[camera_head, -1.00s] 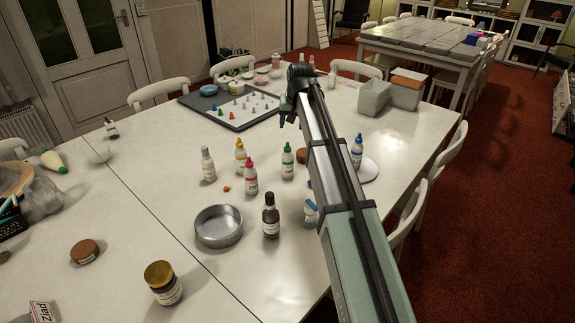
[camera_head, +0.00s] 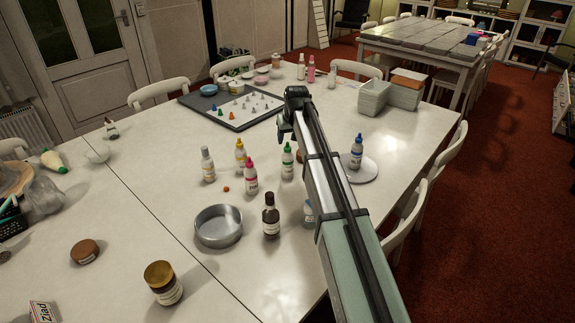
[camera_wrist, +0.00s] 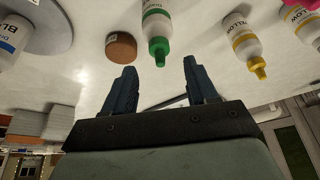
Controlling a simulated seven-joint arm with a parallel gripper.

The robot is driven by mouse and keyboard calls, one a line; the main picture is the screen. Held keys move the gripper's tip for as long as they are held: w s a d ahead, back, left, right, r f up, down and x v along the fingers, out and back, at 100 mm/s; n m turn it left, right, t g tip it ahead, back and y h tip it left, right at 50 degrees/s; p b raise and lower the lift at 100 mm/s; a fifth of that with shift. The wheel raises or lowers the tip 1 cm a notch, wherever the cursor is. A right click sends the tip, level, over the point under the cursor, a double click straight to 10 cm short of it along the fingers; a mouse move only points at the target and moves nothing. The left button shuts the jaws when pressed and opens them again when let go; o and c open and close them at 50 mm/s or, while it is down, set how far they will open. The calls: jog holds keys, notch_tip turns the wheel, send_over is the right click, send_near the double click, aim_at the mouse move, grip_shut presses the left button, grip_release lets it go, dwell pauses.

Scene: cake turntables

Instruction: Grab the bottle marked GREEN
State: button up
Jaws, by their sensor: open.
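A white bottle with a green cap and nozzle (camera_head: 288,162) stands upright on the white table, just left of my arm. It shows in the wrist view (camera_wrist: 157,28) at top centre, its green nozzle pointing toward my gripper; its label is too small to read. My gripper (camera_wrist: 160,68) is open and empty. Its two dark fingers lie either side of the nozzle's line in the picture, with the bottle beyond them and apart. In the head view my gripper (camera_head: 283,130) is above and behind the bottle.
A blue-capped bottle (camera_head: 356,154) is on a round turntable (camera_head: 369,171) at right. A brown bottle (camera_head: 271,216) and metal pan (camera_head: 218,227) are nearer.

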aim_at(288, 143)
jog(key=shift+x, duration=2.75)
jog(key=shift+r, duration=0.1)
grip_shut()
